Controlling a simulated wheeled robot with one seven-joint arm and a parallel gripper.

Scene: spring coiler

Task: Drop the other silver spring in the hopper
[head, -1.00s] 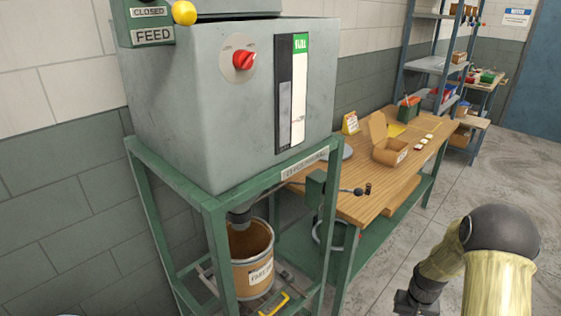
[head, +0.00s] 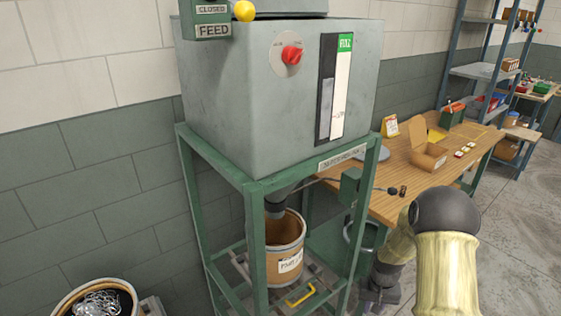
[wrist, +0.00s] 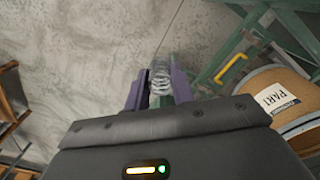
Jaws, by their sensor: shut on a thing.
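My gripper (wrist: 158,92) is shut on a silver spring (wrist: 160,76) in the wrist view. The coil stands between the two purple fingers, over grey floor. In the head view my gripper (head: 380,290) is low at the right of the green stand, small and dark, and the spring cannot be made out there. The grey hopper (head: 250,90) sits high on the green stand, with a red knob and a level gauge on its front. Its top opening is cut off at the upper edge of the head view.
A drum (head: 285,262) with a paper label stands under the hopper inside the green frame (head: 262,190). Another drum (head: 62,305) holding tangled silver wire is at the lower left. A wooden bench (head: 400,170) with a cardboard box (head: 428,155) stands at the right.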

